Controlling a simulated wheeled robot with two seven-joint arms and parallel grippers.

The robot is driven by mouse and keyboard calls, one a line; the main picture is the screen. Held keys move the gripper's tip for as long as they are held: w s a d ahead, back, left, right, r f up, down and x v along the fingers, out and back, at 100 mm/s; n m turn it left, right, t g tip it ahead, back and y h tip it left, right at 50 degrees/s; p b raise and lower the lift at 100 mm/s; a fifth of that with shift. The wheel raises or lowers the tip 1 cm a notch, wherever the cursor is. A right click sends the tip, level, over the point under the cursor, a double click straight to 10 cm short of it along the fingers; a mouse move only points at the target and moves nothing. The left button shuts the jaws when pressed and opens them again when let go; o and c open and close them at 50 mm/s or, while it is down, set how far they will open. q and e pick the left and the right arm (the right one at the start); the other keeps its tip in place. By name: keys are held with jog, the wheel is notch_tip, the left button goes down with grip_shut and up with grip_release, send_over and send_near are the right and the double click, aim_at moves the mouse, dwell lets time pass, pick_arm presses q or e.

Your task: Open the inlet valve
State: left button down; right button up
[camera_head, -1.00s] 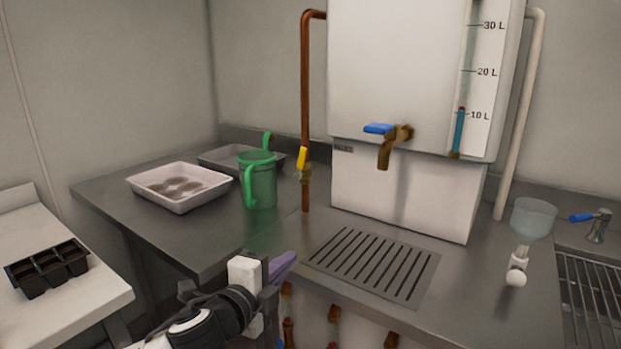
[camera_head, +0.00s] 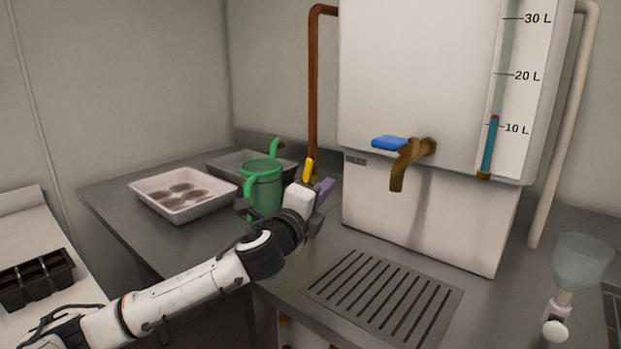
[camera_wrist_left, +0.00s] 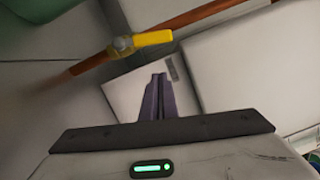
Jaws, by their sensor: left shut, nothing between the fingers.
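The copper pipe (camera_head: 314,90) runs down the left side of the white tank. It carries a yellow lever valve (camera_head: 309,169), which I take as the inlet valve. In the left wrist view the yellow lever (camera_wrist_left: 153,38) sits on the pipe (camera_wrist_left: 205,18), at a slight slant to it. My left gripper (camera_head: 323,187) is just in front of the valve and partly hides it and the lower pipe. Its purple fingers (camera_wrist_left: 157,84) are shut, empty, and apart from the lever. My right gripper is out of view.
The white tank (camera_head: 420,80) has a blue-handled brass tap (camera_head: 408,160) above a drain grate (camera_head: 385,295). A green jug (camera_head: 265,190) stands close left of my gripper, near a pale tray (camera_head: 182,208). A funnel bottle (camera_head: 580,265) stands at right.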

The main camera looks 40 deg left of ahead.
aim_at(310, 171)
pick_arm(q)
jog(key=shift+w+a+r, duration=0.15)
jog(key=shift+a+r, duration=0.1)
jog(key=shift+a, duration=0.75)
jog(key=shift+w+a+r, duration=0.1)
jog(key=shift+a+r, duration=0.15)
jog(key=shift+a, duration=0.7)
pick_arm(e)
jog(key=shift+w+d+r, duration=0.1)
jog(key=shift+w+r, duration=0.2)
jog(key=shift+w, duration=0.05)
